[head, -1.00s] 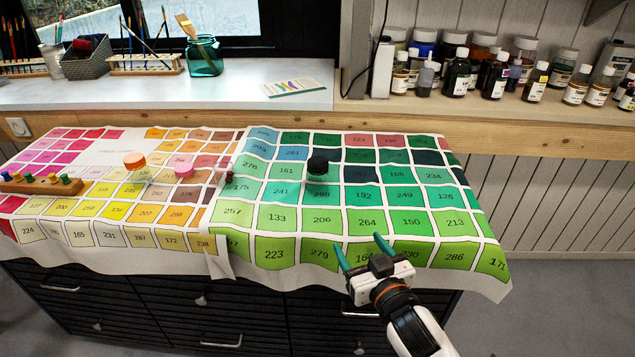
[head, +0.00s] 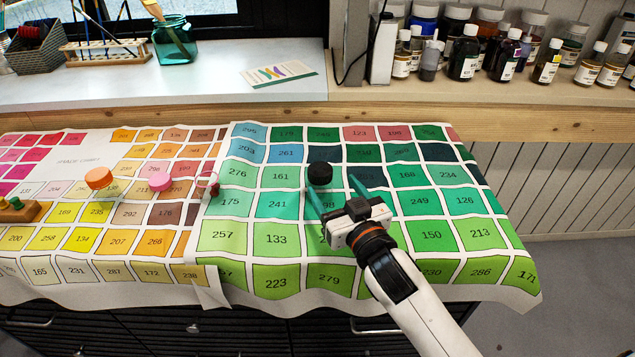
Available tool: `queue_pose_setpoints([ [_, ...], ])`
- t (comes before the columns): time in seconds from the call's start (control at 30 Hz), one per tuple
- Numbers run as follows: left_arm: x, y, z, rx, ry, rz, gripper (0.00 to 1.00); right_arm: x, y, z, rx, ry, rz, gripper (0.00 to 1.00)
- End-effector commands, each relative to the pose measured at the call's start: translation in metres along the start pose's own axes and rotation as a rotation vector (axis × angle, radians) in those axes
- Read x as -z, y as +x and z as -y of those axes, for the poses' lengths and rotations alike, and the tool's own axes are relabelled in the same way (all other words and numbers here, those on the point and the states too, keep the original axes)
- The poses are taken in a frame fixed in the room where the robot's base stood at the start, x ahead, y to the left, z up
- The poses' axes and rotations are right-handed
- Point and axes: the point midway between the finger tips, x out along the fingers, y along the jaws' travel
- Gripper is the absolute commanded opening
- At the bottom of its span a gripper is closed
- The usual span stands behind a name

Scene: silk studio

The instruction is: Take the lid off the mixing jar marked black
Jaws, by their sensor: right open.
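The jar with the black lid (head: 320,174) stands on the green part of the colour-chart cloth (head: 208,240). Its clear body is hard to see below the lid. My right gripper (head: 337,194) is open and empty, with its two teal fingers pointing toward the jar from the front right. The left fingertip is close below the lid, and the other finger is to the right of it. I cannot tell whether either touches the jar. My left gripper is not in view.
A jar with an orange lid (head: 99,178), one with a pink lid (head: 160,178) and a small clear cup (head: 207,184) stand left of the black lid. A wooden block with pegs (head: 18,211) lies at far left. Bottles (head: 464,55) line the back ledge.

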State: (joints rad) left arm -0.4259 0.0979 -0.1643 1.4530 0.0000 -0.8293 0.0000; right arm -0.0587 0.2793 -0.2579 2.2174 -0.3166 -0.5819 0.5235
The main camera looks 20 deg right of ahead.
Motion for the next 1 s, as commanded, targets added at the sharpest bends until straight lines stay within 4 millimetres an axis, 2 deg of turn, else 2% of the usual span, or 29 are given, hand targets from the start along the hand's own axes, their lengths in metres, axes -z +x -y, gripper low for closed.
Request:
queue_pose_setpoints([
  [0.1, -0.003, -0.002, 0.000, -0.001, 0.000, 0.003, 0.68, 0.000, 0.021, 0.000, 0.000, 0.000, 0.001, 0.71],
  [0.37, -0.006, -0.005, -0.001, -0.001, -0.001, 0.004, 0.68, 0.002, 0.042, -0.001, 0.000, 0.000, 0.000, 0.71],
  [0.63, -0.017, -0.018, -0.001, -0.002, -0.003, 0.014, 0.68, 0.009, 0.080, -0.004, 0.000, 0.001, 0.000, 0.71],
  [0.73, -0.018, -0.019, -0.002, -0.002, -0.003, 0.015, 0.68, 0.009, 0.087, -0.004, 0.000, 0.001, -0.001, 0.71],
  [0.97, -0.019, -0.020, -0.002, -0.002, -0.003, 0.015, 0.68, 0.009, 0.088, -0.004, 0.000, 0.002, -0.002, 0.71],
  [1.0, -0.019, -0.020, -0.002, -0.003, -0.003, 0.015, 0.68, 0.009, 0.087, -0.004, 0.000, 0.002, -0.002, 0.64],
])
